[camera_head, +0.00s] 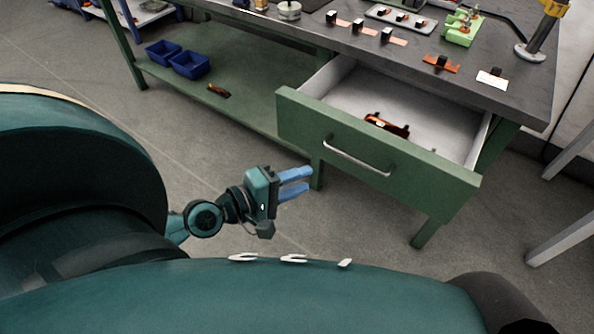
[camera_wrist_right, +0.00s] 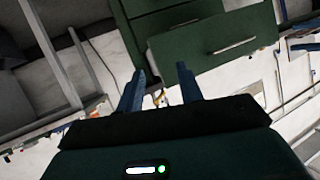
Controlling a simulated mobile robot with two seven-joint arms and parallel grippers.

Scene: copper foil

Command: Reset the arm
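My left gripper (camera_head: 296,183) shows in the head view, low in front of the green workbench and to the left of the open drawer. Its two blue fingers are apart with nothing between them. The gripper touches nothing that I can see. My right gripper (camera_wrist_right: 160,88) shows only in the right wrist view. Its two blue fingers stand apart with a gap between them, and no object is held there. My right arm is not visible in the head view.
The workbench drawer (camera_head: 375,155) is pulled out, with an orange-brown part (camera_head: 387,125) inside. Blue bins (camera_head: 190,64) sit on the lower shelf (camera_head: 240,95). Small copper-coloured pieces (camera_head: 441,63) lie on the benchtop (camera_head: 400,55). The floor around my left gripper is clear.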

